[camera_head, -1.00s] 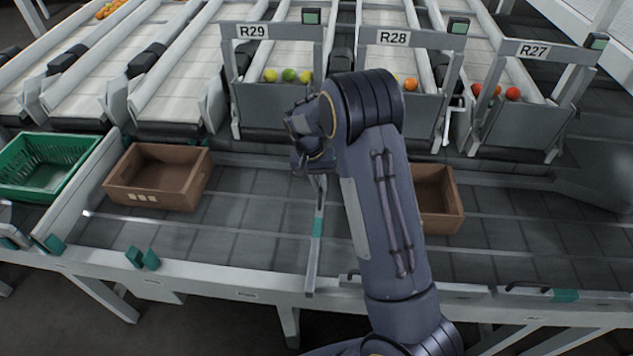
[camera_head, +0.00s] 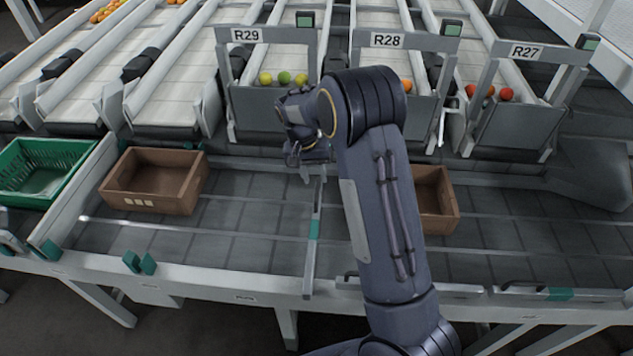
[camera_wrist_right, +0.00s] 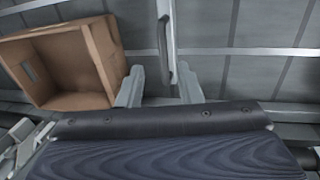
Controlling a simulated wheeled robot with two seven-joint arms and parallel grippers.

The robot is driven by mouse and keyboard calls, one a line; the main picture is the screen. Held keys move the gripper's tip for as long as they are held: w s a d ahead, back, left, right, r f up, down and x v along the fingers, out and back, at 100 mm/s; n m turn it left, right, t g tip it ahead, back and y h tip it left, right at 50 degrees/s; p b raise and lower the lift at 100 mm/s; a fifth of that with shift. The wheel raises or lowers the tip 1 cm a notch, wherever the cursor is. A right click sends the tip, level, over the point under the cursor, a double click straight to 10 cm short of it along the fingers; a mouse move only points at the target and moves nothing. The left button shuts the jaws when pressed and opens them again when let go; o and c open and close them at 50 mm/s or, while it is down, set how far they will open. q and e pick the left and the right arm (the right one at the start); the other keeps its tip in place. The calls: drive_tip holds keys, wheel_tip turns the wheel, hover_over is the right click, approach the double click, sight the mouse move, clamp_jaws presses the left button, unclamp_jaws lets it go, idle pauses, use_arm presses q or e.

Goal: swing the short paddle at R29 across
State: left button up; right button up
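My right gripper (camera_head: 303,158) is at the far end of this bar, below the R29 gate (camera_head: 258,108). In the right wrist view my right gripper's two fingers (camera_wrist_right: 160,90) are apart, with a grey bar (camera_wrist_right: 164,45) showing between them. I cannot tell whether they touch it. My left gripper is not in view.
A brown crate (camera_head: 150,203) stands on the belt to the left, beside a green crate (camera_head: 82,150). Another brown crate (camera_head: 455,215) stands right of my arm, partly hidden. The belt between the left brown crate and the bar is clear.

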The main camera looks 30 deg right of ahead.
drive_tip(key=shift+w+a+r, duration=0.1)
drive_tip(key=shift+a+r, duration=0.05)
drive_tip(key=shift+r, duration=0.8)
drive_tip(key=shift+w+a+r, duration=0.1)
drive_tip(key=shift+a+r, duration=0.05)
drive_tip(key=shift+r, duration=0.75)
drive_tip(key=s+a+r+n+t+y+p, duration=0.1)
drive_tip(key=s+a+r+t+y+p, duration=0.15)
drive_tip(key=s+r, duration=0.5)
drive_tip(key=s+a+r+n+t+y+p, duration=0.1)
drive_tip(key=s+r+y+p, duration=0.1)
drive_tip(key=s+r+p, duration=0.35)
drive_tip(key=s+a+r+n+t+p, duration=0.1)
drive_tip(key=s+a+r, duration=0.1)
drive_tip(key=s, duration=0.3)
drive_tip(key=s+a+r+n+t+p, duration=0.1)
drive_tip(key=s+a+r, duration=0.2)
drive_tip(key=s, duration=0.3)
drive_tip(key=s+a+r+n+t+y+p, duration=0.1)
drive_tip(key=s+a+r, duration=0.1)
drive_tip(key=s, duration=0.3)
drive_tip(key=shift+s+a+r+n, duration=0.2)
drive_tip(key=shift+a+r+n, duration=0.05)
drive_tip(key=shift+r+n, duration=0.15)
drive_tip(key=shift+t, duration=0.25)
